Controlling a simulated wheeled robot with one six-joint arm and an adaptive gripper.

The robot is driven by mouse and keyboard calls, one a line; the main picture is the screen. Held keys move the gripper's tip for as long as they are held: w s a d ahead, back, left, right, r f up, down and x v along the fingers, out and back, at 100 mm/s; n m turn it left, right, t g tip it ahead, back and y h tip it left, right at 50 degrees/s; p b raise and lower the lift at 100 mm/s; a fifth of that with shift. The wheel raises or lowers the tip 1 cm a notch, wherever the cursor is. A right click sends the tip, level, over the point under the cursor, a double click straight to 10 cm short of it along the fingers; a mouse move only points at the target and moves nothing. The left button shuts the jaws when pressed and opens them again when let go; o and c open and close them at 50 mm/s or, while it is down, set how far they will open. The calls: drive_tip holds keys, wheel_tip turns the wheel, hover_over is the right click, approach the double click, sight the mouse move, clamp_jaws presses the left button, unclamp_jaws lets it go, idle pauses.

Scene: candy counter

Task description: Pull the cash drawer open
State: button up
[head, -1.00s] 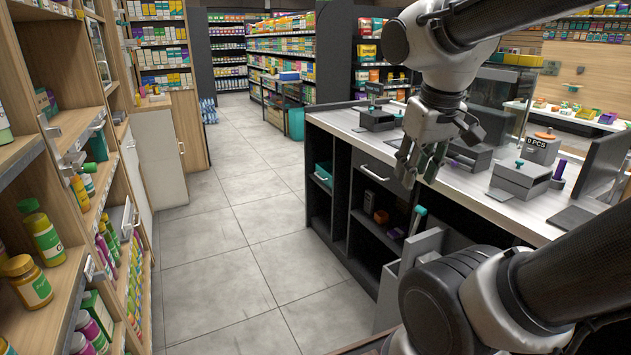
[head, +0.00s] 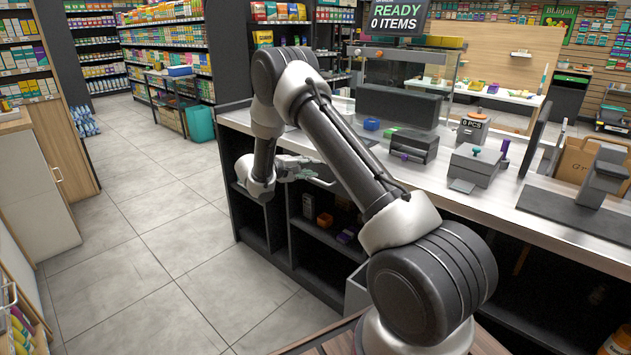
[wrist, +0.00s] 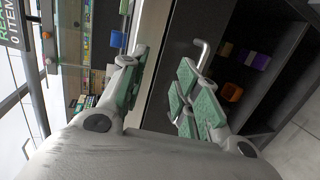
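The cash drawer front (wrist: 183,45) is a dark panel under the counter edge in the wrist view and looks flush with the counter. Its pale metal handle (wrist: 203,54) stands just past the tips of the right-hand finger pads. My gripper (wrist: 162,85) is open and empty, with green pads; the left-hand finger is on the countertop side and the right-hand finger on the handle side. I cannot tell whether any pad touches the handle. In the head view my gripper (head: 312,174) is low at the counter's front, and my arm hides most of the drawer and its handle.
The counter (head: 460,203) holds a dark printer-like box (head: 413,145), a grey box with a teal knob (head: 475,165) and a screen reading READY (head: 398,18). Open shelves below hold small orange and purple items (wrist: 232,92). The tiled floor (head: 170,235) at left is clear.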

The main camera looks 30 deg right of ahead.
drive_tip(key=n+t, duration=0.1)
drive_tip(key=t, duration=0.1)
approach(315, 179)
drive_tip(key=r+x, duration=0.1)
drive_tip(key=x, duration=0.5)
drive_tip(key=f+x, duration=0.1)
drive_tip(key=x, duration=0.3)
drive_tip(key=shift+w+d+f, duration=0.1)
drive_tip(key=shift+w+f, duration=0.1)
drive_tip(key=shift+w, duration=0.05)
clamp_jaws()
